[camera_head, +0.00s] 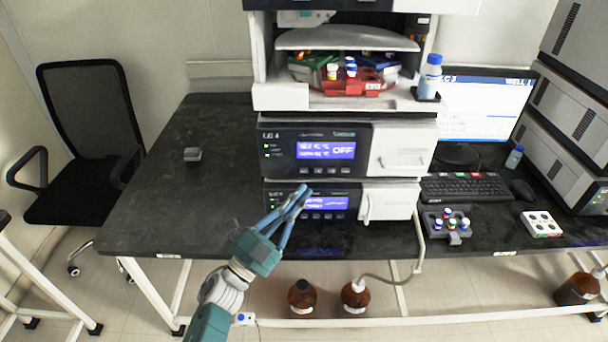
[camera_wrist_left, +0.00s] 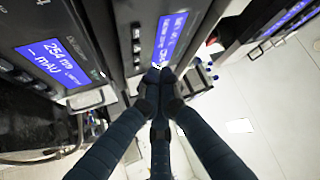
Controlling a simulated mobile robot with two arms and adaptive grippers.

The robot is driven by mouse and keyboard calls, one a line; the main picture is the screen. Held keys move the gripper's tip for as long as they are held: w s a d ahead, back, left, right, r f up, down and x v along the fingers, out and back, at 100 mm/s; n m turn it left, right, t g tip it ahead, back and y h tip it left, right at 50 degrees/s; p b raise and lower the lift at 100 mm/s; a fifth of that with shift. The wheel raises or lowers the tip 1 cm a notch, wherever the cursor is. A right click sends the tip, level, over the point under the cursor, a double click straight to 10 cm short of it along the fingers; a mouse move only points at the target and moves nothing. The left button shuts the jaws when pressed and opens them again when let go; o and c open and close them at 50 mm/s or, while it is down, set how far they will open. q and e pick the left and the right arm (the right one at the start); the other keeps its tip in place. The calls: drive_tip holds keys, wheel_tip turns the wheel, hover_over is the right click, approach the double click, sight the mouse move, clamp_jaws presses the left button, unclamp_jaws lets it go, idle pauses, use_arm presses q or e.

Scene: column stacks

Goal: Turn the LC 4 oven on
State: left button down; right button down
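The LC 4 oven (camera_head: 372,130) is the upper dark-fronted unit in the middle stack on the bench. Its blue display (camera_head: 326,151) reads OFF, with a row of small buttons (camera_head: 325,171) below it. My left gripper (camera_head: 303,190) is empty, its blue fingers meeting at the tips. In the head view the tips overlap the top of the lower unit's panel (camera_head: 270,204), just below the oven's buttons; contact cannot be told. In the left wrist view the tips (camera_wrist_left: 158,72) are together near a blue display (camera_wrist_left: 170,36). My right gripper is not in view.
A shelf above the oven holds a red rack (camera_head: 352,86) of vials; a blue-capped bottle (camera_head: 430,76) stands right. A keyboard (camera_head: 464,188), vial rack (camera_head: 450,225) and white tray (camera_head: 541,224) lie right. Brown bottles (camera_head: 354,298) stand below. The bench's left side (camera_head: 170,215) is mostly clear.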

sight(312, 164)
use_arm(q)
drive_tip(key=shift+w+b, duration=0.85)
drive_tip(key=shift+w, duration=1.3)
drive_tip(key=shift+w, duration=0.45)
drive_tip(key=shift+w+b, duration=0.35)
drive_tip(key=shift+b, duration=0.15)
drive_tip(key=shift+s, duration=0.15)
idle(0.3)
drive_tip(key=shift+s+p, duration=0.45)
drive_tip(key=shift+s, duration=0.25)
